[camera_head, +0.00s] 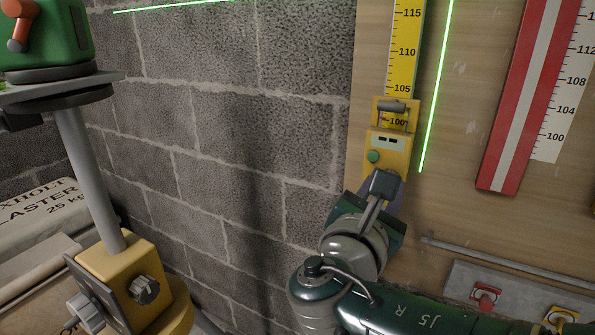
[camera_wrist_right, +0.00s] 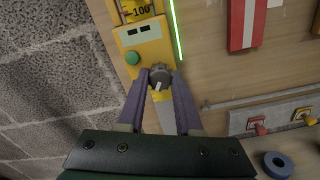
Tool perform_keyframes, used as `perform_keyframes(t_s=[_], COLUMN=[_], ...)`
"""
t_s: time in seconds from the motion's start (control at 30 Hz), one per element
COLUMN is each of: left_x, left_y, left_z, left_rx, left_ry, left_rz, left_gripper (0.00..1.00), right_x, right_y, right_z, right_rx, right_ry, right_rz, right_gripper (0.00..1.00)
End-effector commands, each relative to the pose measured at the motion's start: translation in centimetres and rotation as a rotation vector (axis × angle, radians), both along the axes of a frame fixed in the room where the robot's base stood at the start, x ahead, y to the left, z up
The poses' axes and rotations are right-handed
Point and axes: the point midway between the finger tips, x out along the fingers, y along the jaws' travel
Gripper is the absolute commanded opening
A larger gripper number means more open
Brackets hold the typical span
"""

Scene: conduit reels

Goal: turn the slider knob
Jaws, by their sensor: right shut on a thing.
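The slider is a yellow block (camera_head: 387,148) with a green button (camera_head: 373,156) and a small dark display, on a yellow scale on the wooden board. In the right wrist view its dark grey knob (camera_wrist_right: 159,77) has a pale pointer mark and sits below the green button (camera_wrist_right: 132,58). My right gripper (camera_wrist_right: 163,80) has its two purple fingers closed on the knob's sides. In the head view my right gripper (camera_head: 383,188) is at the slider's lower end, and my wrist hides the knob. My left gripper is out of view.
A yellow base (camera_head: 122,285) with a pole and a green device (camera_head: 45,38) stands at left, before a grey block wall (camera_head: 230,120). A red and white strip (camera_head: 515,100) is to the slider's right. A rail and red and yellow fittings (camera_head: 486,296) are lower right. A green laser line runs beside the slider.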

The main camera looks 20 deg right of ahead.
Motion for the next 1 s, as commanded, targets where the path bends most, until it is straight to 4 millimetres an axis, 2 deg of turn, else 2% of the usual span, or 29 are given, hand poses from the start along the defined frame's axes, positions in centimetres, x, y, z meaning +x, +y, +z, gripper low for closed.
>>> perform_keyframes(t_s=[0.27, 0.3, 0.53, 0.83, 1.0], left_x=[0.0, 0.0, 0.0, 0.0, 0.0], left_y=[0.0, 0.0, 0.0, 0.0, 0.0], left_z=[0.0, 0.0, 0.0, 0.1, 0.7], left_rx=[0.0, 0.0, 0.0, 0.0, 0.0], left_ry=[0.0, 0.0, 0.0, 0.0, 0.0], left_rz=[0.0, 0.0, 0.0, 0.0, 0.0], left_gripper=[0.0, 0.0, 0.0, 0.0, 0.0], right_x=[0.0, 0.0, 0.0, -0.2, -1.8], right_y=[0.0, 0.0, 0.0, 0.2, 2.1], right_z=[0.0, 0.0, 0.0, 0.0, 0.0], right_rx=[0.001, 0.001, 0.001, 0.001, 0.004], right_ry=[-0.001, -0.001, 0.0, 0.0, 0.002], right_rz=[0.0, 0.0, 0.0, 0.0, 0.003], right_gripper=[0.0, 0.37, 0.63, 0.64, 0.64])
